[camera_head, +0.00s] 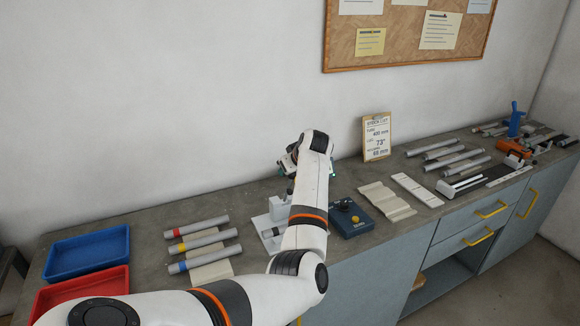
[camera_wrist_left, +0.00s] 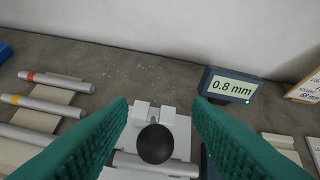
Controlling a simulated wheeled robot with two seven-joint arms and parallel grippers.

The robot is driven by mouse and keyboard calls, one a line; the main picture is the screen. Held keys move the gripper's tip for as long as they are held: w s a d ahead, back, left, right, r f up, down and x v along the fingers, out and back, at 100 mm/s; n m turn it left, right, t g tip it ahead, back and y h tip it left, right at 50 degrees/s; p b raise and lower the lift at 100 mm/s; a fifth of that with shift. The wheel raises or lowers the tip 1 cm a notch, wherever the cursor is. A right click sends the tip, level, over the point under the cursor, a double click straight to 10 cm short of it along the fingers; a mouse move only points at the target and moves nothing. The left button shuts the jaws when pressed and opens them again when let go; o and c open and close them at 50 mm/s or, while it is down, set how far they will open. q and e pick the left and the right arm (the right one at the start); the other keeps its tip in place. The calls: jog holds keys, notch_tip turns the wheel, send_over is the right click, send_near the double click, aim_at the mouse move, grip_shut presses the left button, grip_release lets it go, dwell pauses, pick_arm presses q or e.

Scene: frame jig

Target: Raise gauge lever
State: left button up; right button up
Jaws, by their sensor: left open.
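The gauge's white fixture (camera_head: 262,222) stands on the bench below my left gripper (camera_head: 287,162), partly hidden by my arm. In the left wrist view, the lever's black ball knob (camera_wrist_left: 155,144) shows between the two teal fingers of my left gripper (camera_wrist_left: 160,108). The fingers are open and apart from each other, with the knob lower in the gap; I cannot tell how far below the fingertips it lies. A grey tube (camera_wrist_left: 178,167) lies across the fixture behind the knob. The gauge display (camera_wrist_left: 230,86) reads 0.8 mm. My right gripper is not in view.
Left of the gauge are colour-banded tubes (camera_head: 205,244), a blue tray (camera_head: 88,254) and a red tray (camera_head: 82,291). A dark blue box with a knob (camera_head: 351,217) stands close on the right. A sign card (camera_head: 377,137) stands at the wall.

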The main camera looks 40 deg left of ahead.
pick_arm(q)
notch_tip(320, 180, up, 7)
jog(key=s+d+p, duration=0.1)
jog(key=d+p, duration=0.1)
jog(key=p, duration=0.3)
jog(key=shift+d, duration=0.4)
jog(key=shift+s+d+r, duration=0.1)
dwell(0.3)
jog(key=b+v, duration=0.4)
jog(key=v, duration=0.7)
jog(key=shift+s+d+r, duration=0.15)
jog(key=shift+d+r, duration=0.1)
jog(key=shift+r, duration=0.05)
